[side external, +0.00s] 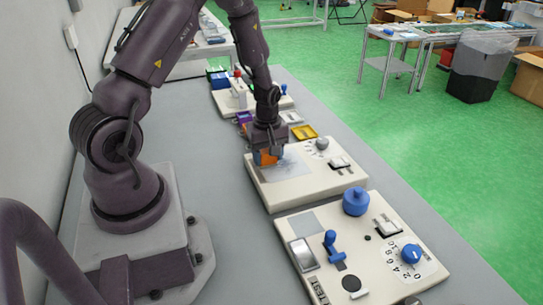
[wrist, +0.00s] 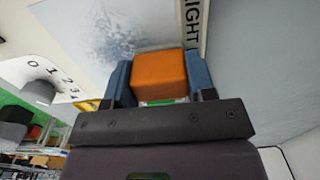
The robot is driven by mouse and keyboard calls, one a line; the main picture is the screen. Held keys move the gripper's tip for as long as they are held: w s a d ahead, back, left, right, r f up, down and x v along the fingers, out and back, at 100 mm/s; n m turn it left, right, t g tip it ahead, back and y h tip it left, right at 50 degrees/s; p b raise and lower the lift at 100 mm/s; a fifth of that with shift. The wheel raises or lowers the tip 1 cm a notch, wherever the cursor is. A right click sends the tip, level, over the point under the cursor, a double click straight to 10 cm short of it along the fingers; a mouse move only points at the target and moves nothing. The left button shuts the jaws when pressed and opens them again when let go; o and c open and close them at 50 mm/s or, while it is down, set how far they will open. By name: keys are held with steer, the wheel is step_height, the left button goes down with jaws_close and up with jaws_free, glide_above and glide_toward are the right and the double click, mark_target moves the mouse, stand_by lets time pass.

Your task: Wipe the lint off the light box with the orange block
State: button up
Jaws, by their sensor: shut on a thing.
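The orange block (wrist: 158,76) sits between the two blue fingers of my gripper (wrist: 160,85) in the wrist view. In the side external view my gripper (side external: 268,147) holds the orange block (side external: 266,157) low at the left part of the light box panel (side external: 318,184). The pale light box surface (wrist: 75,20) carries a patch of grey-blue specks, the lint (wrist: 120,38), beside the block. The lint also shows faintly in the side external view (side external: 291,168). Whether the block touches the surface is hard to tell.
On the same panel are a grey knob (side external: 322,143) and a switch (side external: 341,163). A yellow tray (side external: 304,132) lies behind. The grey table is clear on the left.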

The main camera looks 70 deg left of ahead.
mark_target(295, 159)
steer(key=shift+w+d, duration=0.1)
steer(key=shift+w, duration=3.85)
step_height(295, 159, up, 8)
steer(key=shift+r, duration=0.1)
